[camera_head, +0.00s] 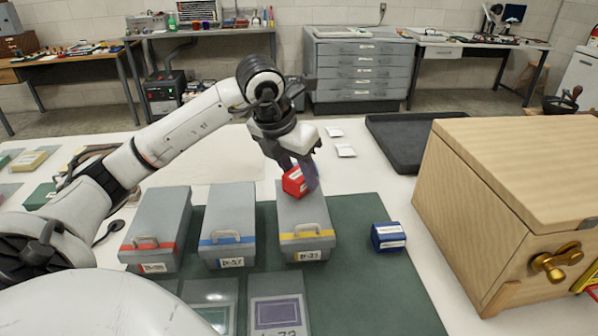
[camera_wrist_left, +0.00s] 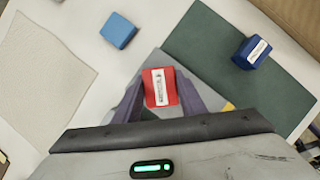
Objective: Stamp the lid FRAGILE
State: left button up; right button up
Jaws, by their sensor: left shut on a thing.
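My left gripper (camera_head: 298,178) is shut on a red block-shaped stamp (camera_head: 294,182) with a white label. The stamp also shows between the purple fingers in the left wrist view (camera_wrist_left: 160,87). It is over the far part of the grey lid of the yellow-striped box (camera_head: 305,215); I cannot tell whether it touches. I see no mark on the visible part of that lid. A dark blue labelled block (camera_head: 388,236) stands on the green mat, right of the box. A lighter blue block (camera_wrist_left: 118,30) shows in the left wrist view. My right gripper is out of view.
A blue-striped box (camera_head: 228,225) and a red-striped box (camera_head: 157,228) stand left of the yellow-striped one. A wooden cabinet (camera_head: 505,190) with a brass handle borders the right. A dark tray (camera_head: 400,140) lies behind. The green mat (camera_head: 385,295) is bare at front right.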

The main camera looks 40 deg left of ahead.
pick_arm(q)
jog(key=shift+f+b, duration=0.45)
jog(key=shift+f, duration=0.05)
dwell(1.2)
notch_tip(320, 180, up, 5)
jog(key=p, duration=0.4)
jog(key=shift+r, duration=1.05)
